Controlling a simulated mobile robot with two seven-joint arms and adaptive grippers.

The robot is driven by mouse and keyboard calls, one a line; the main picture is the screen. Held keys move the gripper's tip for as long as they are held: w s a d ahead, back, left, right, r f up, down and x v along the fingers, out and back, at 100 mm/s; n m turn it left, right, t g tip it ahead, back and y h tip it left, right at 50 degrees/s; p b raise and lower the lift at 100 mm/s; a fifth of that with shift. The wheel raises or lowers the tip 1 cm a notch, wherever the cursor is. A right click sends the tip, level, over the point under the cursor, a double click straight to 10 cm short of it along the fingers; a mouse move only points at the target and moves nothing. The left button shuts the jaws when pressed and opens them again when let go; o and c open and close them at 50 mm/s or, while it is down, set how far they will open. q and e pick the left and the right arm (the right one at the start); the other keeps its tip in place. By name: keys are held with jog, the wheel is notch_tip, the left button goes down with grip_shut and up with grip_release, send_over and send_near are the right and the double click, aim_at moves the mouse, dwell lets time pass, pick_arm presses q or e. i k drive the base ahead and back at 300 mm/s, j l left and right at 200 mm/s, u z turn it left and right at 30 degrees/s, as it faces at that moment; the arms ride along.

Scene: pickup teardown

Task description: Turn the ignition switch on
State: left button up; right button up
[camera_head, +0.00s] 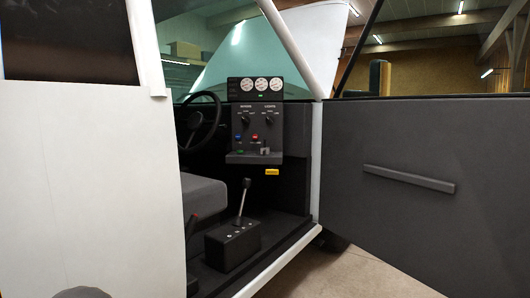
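A dark control panel (272,134) stands inside the open cab, below a cluster of three round gauges (261,85). It carries a left rotary knob (246,119) and a right rotary knob (269,119), each under a small label too blurred to read surely. Below them are a blue control (238,137), a red control (255,137), a green one (239,152) and a light grey part (265,150). I cannot tell which of these is the ignition switch or how it is set. Neither of my grippers is in view.
The white body side (90,190) fills the left. The open dark door (430,150) with its handle bar (408,178) spans the right. Between them are the steering wheel (218,118), grey seat (203,193), lever (243,202) on a black box (232,246), and sill (280,262).

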aim_at(264, 151)
jog(key=i+l, duration=0.2)
jog(key=i, duration=0.35)
jog(key=i+l+u, duration=0.1)
jog(key=i, duration=0.4)
jog(key=i+l, duration=0.25)
jog(key=i, duration=0.3)
jog(key=u, duration=0.05)
